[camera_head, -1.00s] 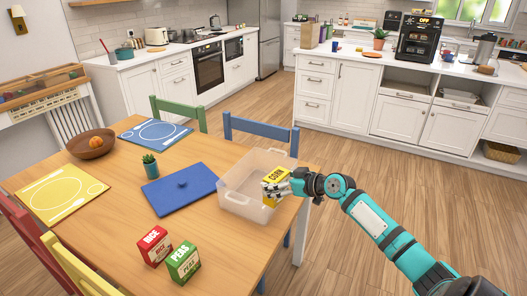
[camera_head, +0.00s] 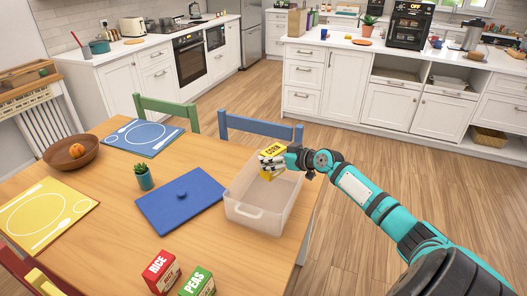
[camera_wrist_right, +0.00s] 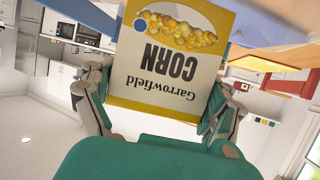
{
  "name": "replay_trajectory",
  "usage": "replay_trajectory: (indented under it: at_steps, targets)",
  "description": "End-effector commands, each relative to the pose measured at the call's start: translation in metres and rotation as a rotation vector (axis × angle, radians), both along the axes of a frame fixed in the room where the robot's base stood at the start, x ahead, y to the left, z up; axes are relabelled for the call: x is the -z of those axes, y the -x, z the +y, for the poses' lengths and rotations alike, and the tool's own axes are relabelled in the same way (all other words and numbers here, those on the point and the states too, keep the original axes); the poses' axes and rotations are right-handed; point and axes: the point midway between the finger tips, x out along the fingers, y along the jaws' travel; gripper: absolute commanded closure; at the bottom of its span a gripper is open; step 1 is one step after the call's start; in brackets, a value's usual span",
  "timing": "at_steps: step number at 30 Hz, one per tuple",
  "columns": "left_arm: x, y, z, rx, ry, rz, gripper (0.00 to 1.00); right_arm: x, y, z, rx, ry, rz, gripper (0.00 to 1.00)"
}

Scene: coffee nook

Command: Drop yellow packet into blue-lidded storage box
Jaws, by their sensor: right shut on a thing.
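The yellow corn packet (camera_head: 274,151) is in my right gripper (camera_head: 271,164), whose fingers are shut on its sides. In the head view the packet appears over the back part of the clear storage box (camera_head: 252,217); its exact height above the rim is hard to tell. In the right wrist view the packet (camera_wrist_right: 165,85) fills the middle, its print upside down, with a finger on each side. The box is open and looks empty. Its blue lid (camera_head: 170,207) lies flat on the table to the left of the box. My left gripper is not in view.
On the table (camera_head: 120,215) are a red rice box (camera_head: 162,271), a green peas box (camera_head: 197,284), a small plant (camera_head: 144,178), a fruit bowl (camera_head: 58,158) and blue and yellow placemats. A blue chair (camera_head: 260,128) stands behind the storage box.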

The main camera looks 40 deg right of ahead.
Motion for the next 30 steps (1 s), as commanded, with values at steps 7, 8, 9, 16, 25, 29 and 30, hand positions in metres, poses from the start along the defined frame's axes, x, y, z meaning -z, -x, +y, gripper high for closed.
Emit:
replay_trajectory:
  at_steps: [7,8,9,16,25,29,30]
  targets:
    - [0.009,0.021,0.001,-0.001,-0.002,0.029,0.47,0.011,0.000,0.000,0.001,-0.002,-0.001,0.54]
    - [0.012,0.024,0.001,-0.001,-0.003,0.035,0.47,0.014,0.000,0.000,0.001,-0.002,-0.001,0.54]
    - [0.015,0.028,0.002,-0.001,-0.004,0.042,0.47,0.019,0.000,0.000,0.001,-0.002,-0.001,0.54]
    - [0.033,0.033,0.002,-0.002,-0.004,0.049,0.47,0.046,0.000,0.000,0.001,0.000,0.000,0.54]
    - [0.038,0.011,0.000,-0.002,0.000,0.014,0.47,0.059,0.000,0.000,0.001,0.001,-0.002,0.54]
    - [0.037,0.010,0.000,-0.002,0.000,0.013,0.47,0.059,0.000,0.000,0.001,0.001,-0.002,0.54]
    - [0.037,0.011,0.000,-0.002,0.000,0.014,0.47,0.059,0.000,0.000,0.001,0.000,-0.002,0.13]
